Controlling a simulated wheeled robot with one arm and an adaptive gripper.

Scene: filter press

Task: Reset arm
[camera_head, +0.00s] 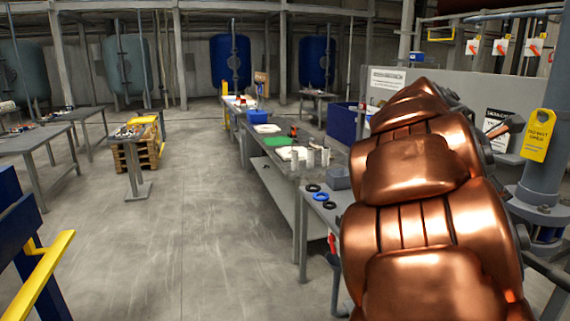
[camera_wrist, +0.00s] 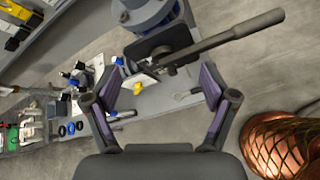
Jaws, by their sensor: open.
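My gripper (camera_wrist: 163,70) shows in the wrist view with its two dark, purple-padded fingers spread wide. It is open and nothing is held between the pads. A dark lever handle (camera_wrist: 228,38) on a blue-grey round fitting (camera_wrist: 150,12) lies beyond the fingertips. The handle appears clear of the fingers, but the exact gap cannot be told. In the head view my copper-coloured arm fills the right side, and my gripper is not visible there.
A vertical grey pipe (camera_head: 545,165) with a yellow tag (camera_head: 538,135) stands right of my arm. A workbench (camera_head: 270,150) with trays and rings runs left of it. A blue frame with a yellow bar (camera_head: 40,275) is at lower left. The central floor (camera_head: 170,240) is clear.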

